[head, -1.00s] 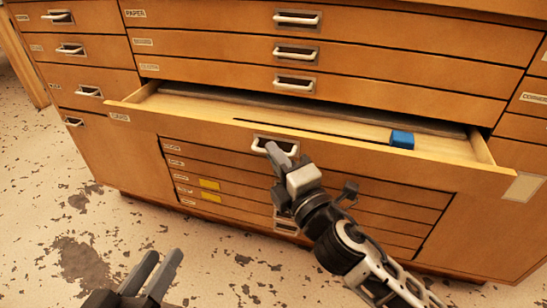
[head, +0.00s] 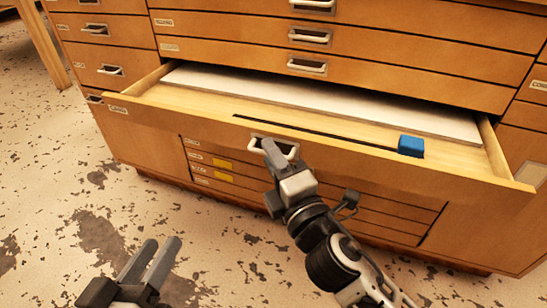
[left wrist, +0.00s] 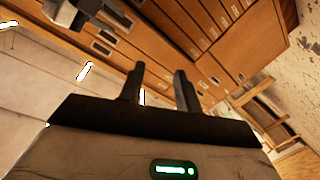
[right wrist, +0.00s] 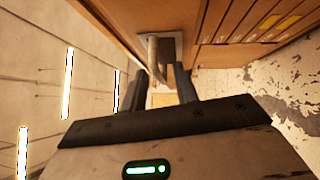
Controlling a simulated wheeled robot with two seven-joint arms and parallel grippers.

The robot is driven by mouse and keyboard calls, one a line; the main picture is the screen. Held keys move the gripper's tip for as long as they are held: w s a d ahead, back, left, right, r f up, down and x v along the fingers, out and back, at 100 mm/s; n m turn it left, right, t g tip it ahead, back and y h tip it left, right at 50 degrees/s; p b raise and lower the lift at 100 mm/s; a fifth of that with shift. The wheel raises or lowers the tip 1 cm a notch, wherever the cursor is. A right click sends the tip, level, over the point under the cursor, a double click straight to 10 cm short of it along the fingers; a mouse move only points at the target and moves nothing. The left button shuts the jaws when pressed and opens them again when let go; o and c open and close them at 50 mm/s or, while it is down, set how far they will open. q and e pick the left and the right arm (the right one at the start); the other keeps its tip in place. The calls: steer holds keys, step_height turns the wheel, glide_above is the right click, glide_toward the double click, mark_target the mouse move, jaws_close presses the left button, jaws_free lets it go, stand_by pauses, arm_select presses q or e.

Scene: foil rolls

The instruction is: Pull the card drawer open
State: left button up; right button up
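The card drawer (head: 460,173), a wide shallow wooden drawer, stands well out of the cabinet. A pale sheet (head: 330,104) and a blue block (head: 411,146) lie inside it. Its metal handle (head: 289,148) is at the middle of its front. My right gripper (head: 273,155) is at this handle with its fingers apart. In the right wrist view the handle (right wrist: 153,58) shows between the fingertips; firm contact is hard to judge. My left gripper (head: 158,257) is open and empty, low over the floor and apart from the cabinet; its spread fingers show in the left wrist view (left wrist: 160,80).
Closed drawers with handles (head: 308,67) lie above the card drawer, and a narrower stack (head: 110,70) is to the left. Small closed drawers, two with yellow labels (head: 223,163), sit below. The worn floor (head: 60,170) in front is clear at left.

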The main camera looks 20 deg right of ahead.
arm_select(q)
steer(key=shift+w+r+t+b, duration=0.1)
steer(key=shift+r+t+b, duration=0.35)
steer(key=shift+b, duration=0.3)
arm_select(e)
steer(key=s+f, duration=0.1)
steer(key=s, duration=0.6)
steer(key=shift+s+d, duration=0.2)
steer(key=shift+d, duration=0.15)
arm_select(q)
steer(key=shift+r, duration=0.1)
